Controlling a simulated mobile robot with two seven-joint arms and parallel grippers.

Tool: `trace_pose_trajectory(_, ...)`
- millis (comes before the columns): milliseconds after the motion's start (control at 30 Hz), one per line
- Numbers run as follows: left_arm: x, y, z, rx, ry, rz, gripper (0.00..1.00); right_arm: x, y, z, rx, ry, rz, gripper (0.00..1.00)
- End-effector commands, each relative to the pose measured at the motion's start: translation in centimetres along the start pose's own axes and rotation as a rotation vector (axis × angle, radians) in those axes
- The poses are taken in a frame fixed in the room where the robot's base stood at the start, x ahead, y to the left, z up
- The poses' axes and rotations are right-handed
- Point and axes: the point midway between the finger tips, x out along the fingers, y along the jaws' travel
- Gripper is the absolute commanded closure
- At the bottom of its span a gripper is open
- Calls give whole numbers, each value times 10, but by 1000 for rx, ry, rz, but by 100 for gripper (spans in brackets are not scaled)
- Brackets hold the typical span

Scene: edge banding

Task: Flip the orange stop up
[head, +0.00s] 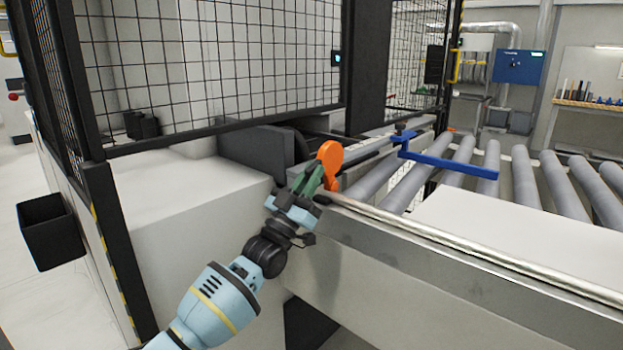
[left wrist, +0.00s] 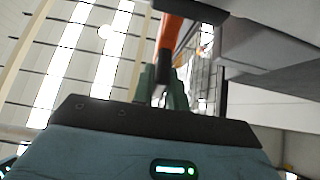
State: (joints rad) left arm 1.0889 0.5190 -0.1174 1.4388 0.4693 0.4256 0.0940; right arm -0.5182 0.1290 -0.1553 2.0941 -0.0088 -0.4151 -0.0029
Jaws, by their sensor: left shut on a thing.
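The orange stop (head: 330,160) stands at the near rail of the roller conveyor, beside the dark machine opening, with its rounded end pointing up. My left gripper (head: 314,178), with green fingers, is at the stop and shut on it from the left. In the left wrist view the orange stop (left wrist: 172,38) runs down from the top toward the green fingers (left wrist: 162,85). The fingers hide part of the stop. My right gripper is in neither view.
A blue bar (head: 450,164) reaches over the grey rollers (head: 455,160). A white panel (head: 520,222) lies on the conveyor behind the metal front rail (head: 450,243). Black mesh guarding (head: 210,65) stands at the back left, with a black bin (head: 52,230) on it.

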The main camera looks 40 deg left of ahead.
Motion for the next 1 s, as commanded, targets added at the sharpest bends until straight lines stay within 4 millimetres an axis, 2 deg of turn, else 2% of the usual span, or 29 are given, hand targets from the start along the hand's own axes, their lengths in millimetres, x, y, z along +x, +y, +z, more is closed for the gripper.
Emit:
trace_pose_trajectory(233, 2, 0, -3, -1, 5, -1, 100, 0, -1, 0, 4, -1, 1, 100)
trace_pose_trajectory(267, 2, 0, -3, -1, 6, -1, 82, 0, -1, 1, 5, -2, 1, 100)
trace_pose_trajectory(400, 2, 0, -2, -1, 4, -1, 64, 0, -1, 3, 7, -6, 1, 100)
trace_pose_trajectory(767, -4, 0, 0, -1, 0, 0, 64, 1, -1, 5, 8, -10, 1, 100)
trace_pose_trajectory(1000, -36, 0, 1, -1, -2, 0, 64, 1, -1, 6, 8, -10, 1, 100)
